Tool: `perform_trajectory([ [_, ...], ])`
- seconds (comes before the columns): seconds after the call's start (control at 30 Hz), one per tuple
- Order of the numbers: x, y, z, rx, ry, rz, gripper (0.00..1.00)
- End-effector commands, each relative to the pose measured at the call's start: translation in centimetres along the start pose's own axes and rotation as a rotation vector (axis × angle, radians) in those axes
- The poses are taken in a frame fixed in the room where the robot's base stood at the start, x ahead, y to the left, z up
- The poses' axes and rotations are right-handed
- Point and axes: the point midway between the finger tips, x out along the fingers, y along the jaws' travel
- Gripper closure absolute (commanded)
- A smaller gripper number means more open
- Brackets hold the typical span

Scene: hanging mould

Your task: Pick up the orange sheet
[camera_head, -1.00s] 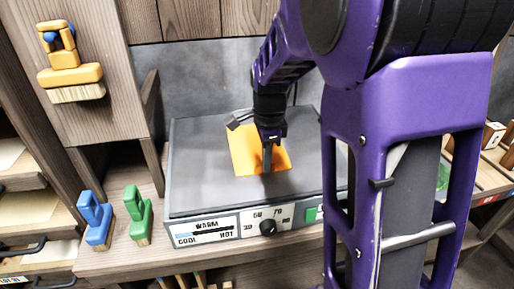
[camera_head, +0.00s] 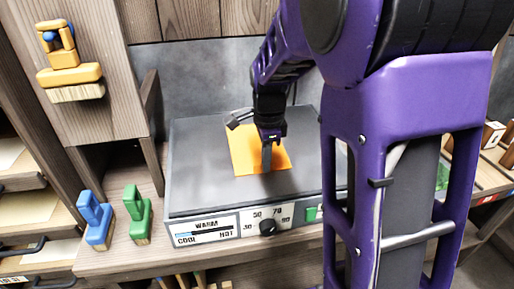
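One finger shows in front; whether the fingers are apart or closed on the sheet's edge cannot be made out. My purple arm hides the right side of the plate.
The plate's front has a WARM/COOL/HOT display, a black knob (camera_head: 268,227) and a green switch (camera_head: 312,214). A blue block tool (camera_head: 96,219) and a green one (camera_head: 137,214) stand left of it. A yellow tool (camera_head: 70,70) hangs on the wooden panel.

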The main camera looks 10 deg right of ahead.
Motion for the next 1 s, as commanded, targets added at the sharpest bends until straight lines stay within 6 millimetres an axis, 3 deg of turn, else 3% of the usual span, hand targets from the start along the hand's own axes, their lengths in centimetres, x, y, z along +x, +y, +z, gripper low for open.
perform_trajectory([
  [0.27,-1.2,-0.2,0.0,0.000,0.000,-0.005,1.00],
  [0.7,-9.1,-0.7,0.0,0.000,0.000,-0.003,1.00],
  [1.0,-10.0,-0.7,0.0,0.000,0.000,0.000,1.00],
])
